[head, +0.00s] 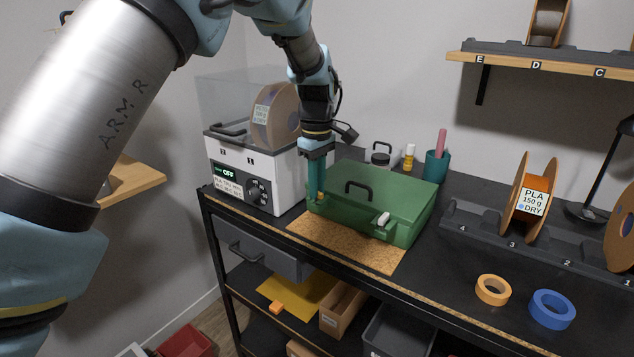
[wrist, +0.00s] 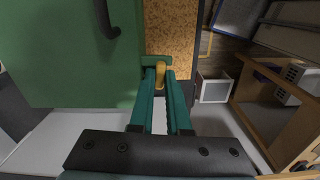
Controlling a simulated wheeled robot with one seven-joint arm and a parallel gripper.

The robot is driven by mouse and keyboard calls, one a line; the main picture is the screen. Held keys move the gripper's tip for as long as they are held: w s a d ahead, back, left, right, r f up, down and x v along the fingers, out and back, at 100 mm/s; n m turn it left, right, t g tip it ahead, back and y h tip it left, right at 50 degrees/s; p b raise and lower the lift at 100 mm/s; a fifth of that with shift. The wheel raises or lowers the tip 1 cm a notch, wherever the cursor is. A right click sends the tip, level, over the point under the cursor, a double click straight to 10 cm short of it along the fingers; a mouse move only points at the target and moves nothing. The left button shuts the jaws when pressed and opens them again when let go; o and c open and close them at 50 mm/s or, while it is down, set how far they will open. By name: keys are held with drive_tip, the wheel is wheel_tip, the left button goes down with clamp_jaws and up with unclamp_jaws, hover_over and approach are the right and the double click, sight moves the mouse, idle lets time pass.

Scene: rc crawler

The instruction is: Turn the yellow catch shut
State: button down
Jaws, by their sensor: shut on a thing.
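A closed green case (head: 375,200) with a black handle lies on a cork mat (head: 345,243) on the bench. My gripper (head: 317,196) points down at the case's left front corner. In the wrist view the yellow catch (wrist: 160,76) sits at the edge of the green case (wrist: 70,60), between the fingertips of my gripper (wrist: 160,80). The fingers are shut on the catch. In the head view the fingers mostly hide this catch. A second, white catch (head: 383,219) shows on the front right of the case.
A white dryer box (head: 250,178) with a spool stands close on the left of my gripper. A teal cup (head: 436,166) and small bottles stand behind the case. An orange tape roll (head: 492,290) and a blue one (head: 552,309) lie at the front right.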

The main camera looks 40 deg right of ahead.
drive_tip(key=shift+r+n, duration=0.1)
drive_tip(key=shift+n, duration=0.6)
drive_tip(key=c, duration=1.2)
unclamp_jaws()
drive_tip(key=shift+o, duration=0.2)
wheel_tip(320, 180, up, 11)
drive_tip(key=b, duration=0.2)
drive_tip(key=shift+b, duration=0.35)
